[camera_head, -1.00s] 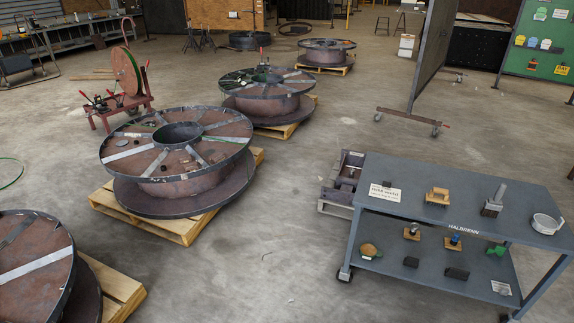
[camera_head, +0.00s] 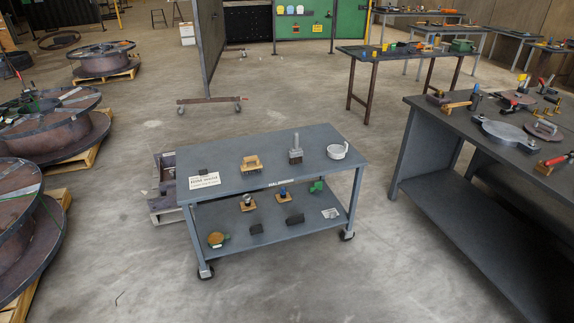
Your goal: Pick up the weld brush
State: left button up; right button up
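I cannot tell for sure which item is the weld brush. On the top shelf of the grey cart (camera_head: 225,160) stands a wooden-topped piece (camera_head: 250,163) that looks like a block with a raised handle. To its right is a grey block with an upright handle (camera_head: 296,149), and then a round pale grey dish (camera_head: 337,151). A small dark block (camera_head: 204,172) lies at the sign on the left. The lower shelf holds several small wooden, dark and green pieces. Neither of my grippers is in view.
A dark workbench (camera_head: 455,130) with clamps and plates stands at the right. Steel reels (camera_head: 45,135) on pallets line the left. A grey wheeled screen (camera_head: 212,45) stands behind the cart. The floor in front of the cart is clear.

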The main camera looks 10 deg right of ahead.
aim_at(245, 167)
jog(key=i+j, duration=0.35)
jog(key=i, duration=0.2)
jog(key=i+j+z, duration=0.1)
jog(key=i+j, duration=0.25)
jog(key=i, duration=0.15)
